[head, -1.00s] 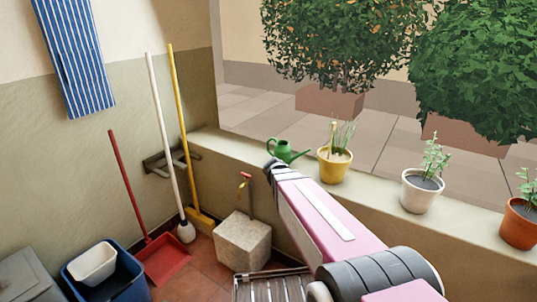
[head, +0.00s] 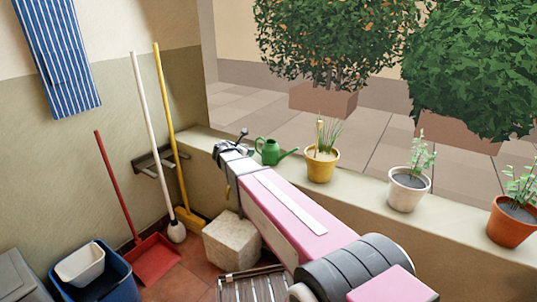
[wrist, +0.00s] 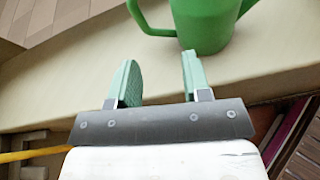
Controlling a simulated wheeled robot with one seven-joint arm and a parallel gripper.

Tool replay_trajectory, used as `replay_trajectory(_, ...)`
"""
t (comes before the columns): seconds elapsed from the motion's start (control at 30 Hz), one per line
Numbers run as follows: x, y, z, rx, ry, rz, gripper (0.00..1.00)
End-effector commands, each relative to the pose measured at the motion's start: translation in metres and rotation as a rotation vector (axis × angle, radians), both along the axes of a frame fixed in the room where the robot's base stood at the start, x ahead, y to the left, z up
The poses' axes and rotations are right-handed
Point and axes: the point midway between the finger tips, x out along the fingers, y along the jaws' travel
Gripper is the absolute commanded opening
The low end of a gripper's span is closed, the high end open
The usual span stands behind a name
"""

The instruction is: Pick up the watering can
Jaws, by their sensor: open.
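The green watering can (head: 269,151) stands upright on the window ledge, left of the yellow pot, with its spout pointing right. In the wrist view the lower body of the can (wrist: 203,24) shows at the top, with its handle to the left; its upper part is cut off. My gripper (wrist: 158,72) is open and empty. Its two green fingers point toward the ledge, and the right fingertip is close to or overlapping the base of the can in the picture; I cannot tell if they touch. In the head view my gripper (head: 232,142) is just left of the can.
A yellow pot (head: 321,169) stands just right of the can on the ledge (head: 365,186), with white and terracotta pots further right. A stone block (head: 232,242) and brooms stand below and left. The ledge left of the can is bare.

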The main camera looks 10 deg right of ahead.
Motion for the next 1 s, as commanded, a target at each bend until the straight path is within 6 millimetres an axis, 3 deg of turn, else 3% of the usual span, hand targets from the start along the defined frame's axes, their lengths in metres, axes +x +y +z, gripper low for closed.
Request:
replay_trajectory(0.1,0.015,0.012,0.012,-0.106,0.026,0.059,0.44)
replay_trajectory(0.23,0.021,0.012,0.014,-0.139,0.037,0.075,0.44)
replay_trajectory(0.53,0.048,-0.016,0.002,-0.136,0.036,0.073,0.44)
replay_trajectory(1.0,0.075,-0.05,-0.012,-0.136,0.036,0.072,0.44)
